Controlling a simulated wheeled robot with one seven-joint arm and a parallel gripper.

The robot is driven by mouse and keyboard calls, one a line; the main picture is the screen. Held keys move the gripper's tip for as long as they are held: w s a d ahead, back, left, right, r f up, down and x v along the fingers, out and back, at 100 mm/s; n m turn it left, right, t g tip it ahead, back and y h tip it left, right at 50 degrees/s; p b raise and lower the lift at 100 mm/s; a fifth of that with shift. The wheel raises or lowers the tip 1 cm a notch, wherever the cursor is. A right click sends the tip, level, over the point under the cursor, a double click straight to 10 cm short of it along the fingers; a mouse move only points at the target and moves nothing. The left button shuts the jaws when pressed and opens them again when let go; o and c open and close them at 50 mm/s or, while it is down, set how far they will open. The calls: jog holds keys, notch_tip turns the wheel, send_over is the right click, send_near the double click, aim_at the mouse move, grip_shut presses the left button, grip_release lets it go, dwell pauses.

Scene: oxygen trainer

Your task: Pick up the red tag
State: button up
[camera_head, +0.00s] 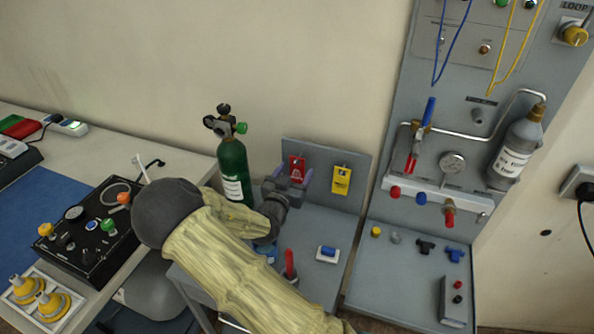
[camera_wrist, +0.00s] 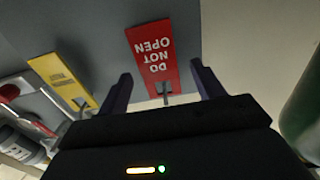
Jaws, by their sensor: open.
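The red tag (camera_head: 297,169) hangs on the upright grey panel behind the small grey table. In the wrist view the red tag (camera_wrist: 153,54) reads "DO NOT OPEN", upside down, with a small metal hook at its lower end. My gripper (camera_head: 292,184) is in front of the panel, close to the tag. In the wrist view my gripper (camera_wrist: 160,83) is open, its two dark fingers on either side of the tag's hook end. The fingers are empty, and I cannot tell the remaining distance in depth.
A yellow tag (camera_head: 341,180) hangs right of the red one. A green oxygen cylinder (camera_head: 234,168) stands close left of my gripper. A red-handled item (camera_head: 289,263) and a blue-and-white block (camera_head: 328,253) are on the grey table (camera_head: 322,281). A valve panel (camera_head: 385,110) stands to the right.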

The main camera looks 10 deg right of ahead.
dwell(0.3)
jog(key=c, duration=1)
jog(key=shift+c, duration=0.2)
jog(key=shift+r, duration=0.1)
